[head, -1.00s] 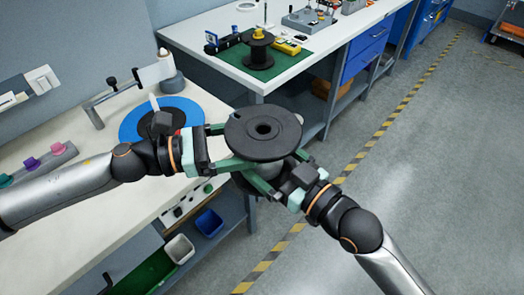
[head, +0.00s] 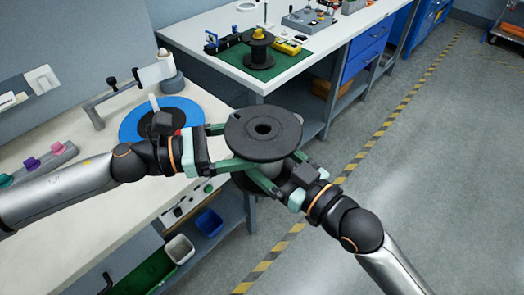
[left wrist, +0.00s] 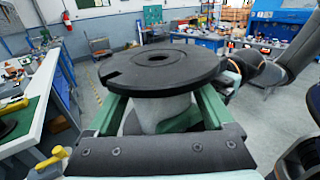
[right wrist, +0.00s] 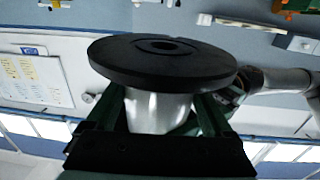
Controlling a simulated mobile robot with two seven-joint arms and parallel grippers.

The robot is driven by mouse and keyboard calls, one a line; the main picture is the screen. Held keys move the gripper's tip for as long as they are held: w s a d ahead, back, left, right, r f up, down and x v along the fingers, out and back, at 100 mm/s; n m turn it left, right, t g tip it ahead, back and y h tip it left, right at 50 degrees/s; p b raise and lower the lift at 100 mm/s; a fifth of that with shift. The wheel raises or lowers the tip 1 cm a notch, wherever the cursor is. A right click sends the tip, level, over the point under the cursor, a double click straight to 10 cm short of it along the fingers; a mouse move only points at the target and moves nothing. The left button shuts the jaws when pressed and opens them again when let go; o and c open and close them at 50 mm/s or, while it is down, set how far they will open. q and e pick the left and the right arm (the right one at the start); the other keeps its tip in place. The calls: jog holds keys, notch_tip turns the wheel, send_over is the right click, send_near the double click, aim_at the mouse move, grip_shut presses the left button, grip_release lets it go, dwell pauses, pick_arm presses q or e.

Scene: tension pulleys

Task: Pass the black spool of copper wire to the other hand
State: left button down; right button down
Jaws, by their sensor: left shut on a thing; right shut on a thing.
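A large spool (head: 263,134) with black flanges is held upright in the air, over the gap between the workbenches. Its core looks pale grey in the left wrist view (left wrist: 160,112) and the right wrist view (right wrist: 158,110); I see no copper colour on it. My left gripper (head: 238,148) is shut on the core from the left. My right gripper (head: 276,168) is shut on the same core from the lower right. The fingers of both pass below the top flange, which hides their tips. The lower flange is mostly hidden.
A smaller black spool (head: 258,50) stands on a green mat (head: 290,62) on the far bench. The near bench holds a blue disc (head: 205,110) and a tape-like roll on an arm (head: 157,72). Bins (head: 209,222) sit below. Open floor lies to the right.

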pick_arm(q)
grip_release()
jog(key=shift+r, duration=0.1)
jog(key=shift+a, duration=0.3)
jog(key=v, duration=1.1)
jog(key=w+f+n+t+y, duration=0.2)
jog(key=f+n+t+y, duration=0.25)
jog(key=f+n, duration=0.65)
jog(key=w+f+n+t+y, duration=0.2)
jog(key=f+n+t+y, duration=0.3)
jog(key=n, duration=1.2)
jog(key=s+a+f+n+g+y, duration=0.1)
jog(key=s+f+n+g+y, duration=0.1)
jog(key=s+f+n, duration=0.5)
jog(key=s+a+f+n+g+y, duration=0.1)
jog(key=s+f+n+g+y, duration=0.2)
jog(key=s+f+n, duration=0.4)
notch_tip(320, 180, down, 6)
jog(key=n, duration=0.7)
jog(key=shift+a+f+y, duration=0.15)
jog(key=shift+a+y, duration=0.1)
jog(key=shift+y, duration=0.1)
